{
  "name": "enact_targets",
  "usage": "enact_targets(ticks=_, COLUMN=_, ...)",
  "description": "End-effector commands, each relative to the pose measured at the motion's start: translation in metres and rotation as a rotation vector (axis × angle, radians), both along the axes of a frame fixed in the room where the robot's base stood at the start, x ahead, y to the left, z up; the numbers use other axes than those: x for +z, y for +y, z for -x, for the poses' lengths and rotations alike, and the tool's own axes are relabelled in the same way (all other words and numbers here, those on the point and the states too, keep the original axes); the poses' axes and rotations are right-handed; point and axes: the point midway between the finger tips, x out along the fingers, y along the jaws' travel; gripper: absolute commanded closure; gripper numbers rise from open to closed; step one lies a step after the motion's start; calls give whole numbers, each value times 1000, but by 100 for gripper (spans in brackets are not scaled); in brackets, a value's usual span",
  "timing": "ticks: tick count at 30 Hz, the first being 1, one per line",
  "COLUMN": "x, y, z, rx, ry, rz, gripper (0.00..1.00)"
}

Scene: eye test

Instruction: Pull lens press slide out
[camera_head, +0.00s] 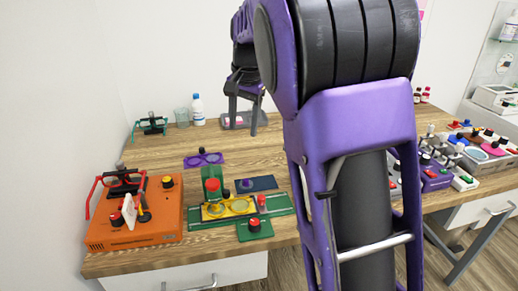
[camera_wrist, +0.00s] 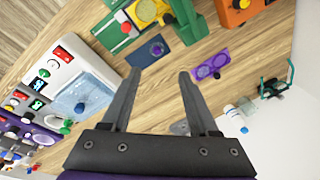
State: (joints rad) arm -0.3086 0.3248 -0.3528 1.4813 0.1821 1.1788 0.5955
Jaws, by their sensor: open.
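The device that looks like the lens press has a long green base (camera_head: 280,204), an upright green column with a red top (camera_head: 212,184) and a yellow slide (camera_head: 238,207) with round lens openings. It stands near the table's front edge. In the wrist view its yellow slide (camera_wrist: 146,11) and green column (camera_wrist: 186,22) show at the top, partly cut off. My gripper (camera_head: 242,131) is open and empty over the back of the table, behind and apart from the press. Its two fingers (camera_wrist: 160,74) also show in the wrist view. My arm hides part of the table on the right.
An orange device (camera_head: 135,225) stands left of the press. A purple plate (camera_head: 204,159), a dark blue plate (camera_head: 258,183) and a green plate with a dark knob (camera_head: 254,229) lie around it. A bottle (camera_head: 197,110) stands behind.

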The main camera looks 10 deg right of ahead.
Motion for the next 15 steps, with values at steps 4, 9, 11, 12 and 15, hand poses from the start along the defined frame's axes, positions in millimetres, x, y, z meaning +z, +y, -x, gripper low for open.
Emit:
enact_targets(ticks=4, x=-34, y=-24, z=24, rx=-7, ry=148, rz=44, gripper=40)
enact_targets(ticks=9, x=-50, y=-30, z=31, rx=-5, ry=188, rz=56, gripper=40)
enact_targets(ticks=11, x=-57, y=-30, z=31, rx=-5, ry=188, rz=56, gripper=40)
enact_targets(ticks=12, x=-63, y=-29, z=31, rx=-5, ry=189, rz=56, gripper=40)
enact_targets(ticks=15, x=-82, y=-29, z=31, rx=-5, ry=187, rz=55, gripper=40)
